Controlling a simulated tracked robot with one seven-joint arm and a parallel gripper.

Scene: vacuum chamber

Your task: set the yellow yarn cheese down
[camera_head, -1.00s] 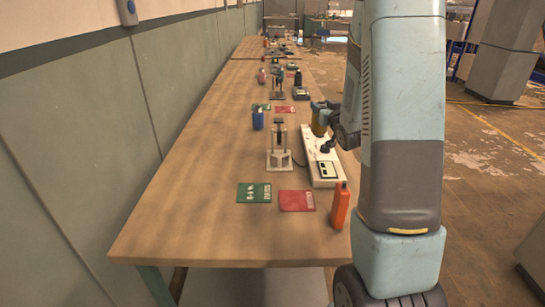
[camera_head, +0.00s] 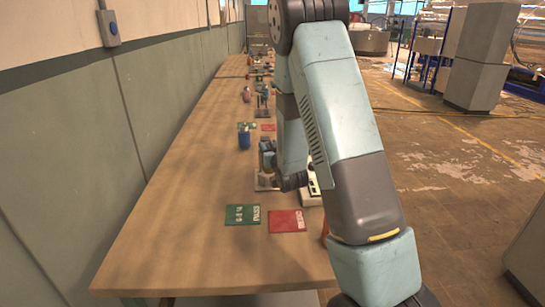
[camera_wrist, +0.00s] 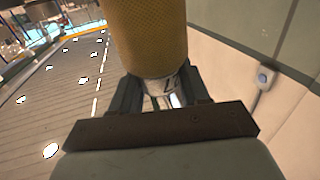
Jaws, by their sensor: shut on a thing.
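The yellow yarn cheese (camera_wrist: 148,38) fills the upper middle of the wrist view. My gripper (camera_wrist: 160,88) is shut on its lower end in that view, with one finger on either side. In the head view my arm bends down over the table (camera_head: 180,210), and its end is near the small stand (camera_head: 266,183). The cheese cannot be made out in the head view. A green card marked PASS (camera_head: 243,214) and a red card (camera_head: 287,221) lie flat on the near part of the table.
A white instrument (camera_head: 312,188) is partly hidden behind my arm. An orange bottle (camera_head: 325,229) is almost fully covered by it. A blue cup (camera_head: 244,141) stands farther back. The table's left side is clear, beside the green wall (camera_head: 60,170).

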